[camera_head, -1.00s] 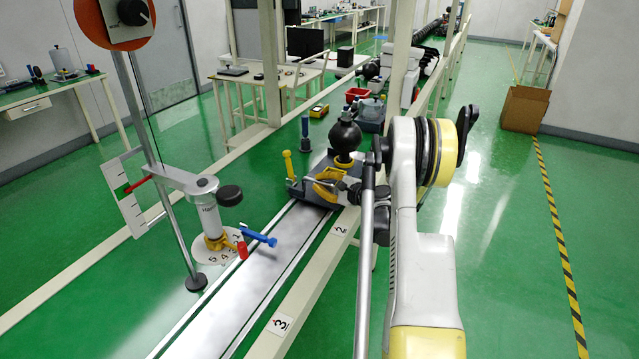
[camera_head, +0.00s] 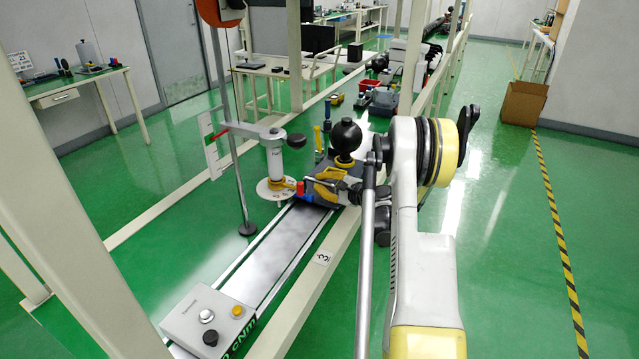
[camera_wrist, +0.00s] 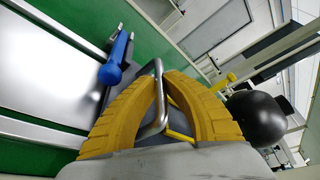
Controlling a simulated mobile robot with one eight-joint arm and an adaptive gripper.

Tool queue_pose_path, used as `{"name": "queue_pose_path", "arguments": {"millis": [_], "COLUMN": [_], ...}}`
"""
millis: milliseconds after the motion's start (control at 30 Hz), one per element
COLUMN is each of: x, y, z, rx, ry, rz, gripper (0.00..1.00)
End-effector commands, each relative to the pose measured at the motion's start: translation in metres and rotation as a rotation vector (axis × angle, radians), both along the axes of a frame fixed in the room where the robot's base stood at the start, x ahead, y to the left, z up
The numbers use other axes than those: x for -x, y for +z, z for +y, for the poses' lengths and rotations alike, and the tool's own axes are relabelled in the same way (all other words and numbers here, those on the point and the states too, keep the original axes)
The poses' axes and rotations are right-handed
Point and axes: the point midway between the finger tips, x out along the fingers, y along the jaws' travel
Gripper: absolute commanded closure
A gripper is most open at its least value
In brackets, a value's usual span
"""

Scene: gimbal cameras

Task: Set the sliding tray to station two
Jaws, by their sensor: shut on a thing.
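The sliding tray (camera_head: 318,197) is a dark carriage on the pale metal rail (camera_head: 262,246) in the head view. A black ball (camera_head: 345,137) stands on it, and shows at the right of the wrist view (camera_wrist: 258,118). My gripper (camera_head: 324,181) has yellow fingers, closed around the tray's grey metal handle (camera_wrist: 156,108), as the wrist view shows (camera_wrist: 164,76). A station label marked 3 (camera_head: 322,258) is on the beam just nearer than the tray. The label marked 2 is not in view. My arm hides the tray's right side.
A dial stand (camera_head: 276,170) with a round numbered plate is close beside the tray's left. A grey control box (camera_head: 208,318) sits at the near end of the rail. Rail is bare between them. A pale post (camera_head: 70,190) crosses the left; tables stand behind.

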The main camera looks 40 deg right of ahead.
Motion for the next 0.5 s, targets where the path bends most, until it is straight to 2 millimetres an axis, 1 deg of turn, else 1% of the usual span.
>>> {"name": "queue_pose_path", "arguments": {"millis": [333,367,400,433,500], "x": [-0.0001,-0.0001,-0.0001,-0.0001,-0.0001], "y": [0.0001,0.0001,0.0001,0.0001,0.0001], "z": [-0.0001,-0.0001,-0.0001,-0.0001,-0.0001], "rx": [0.000,0.000,0.000,0.000,0.000], "ry": [0.000,0.000,0.000,0.000,0.000], "rz": [0.000,0.000,0.000,0.000,0.000], "gripper": [1.00,0.82,0.69,0.66,0.66]}}
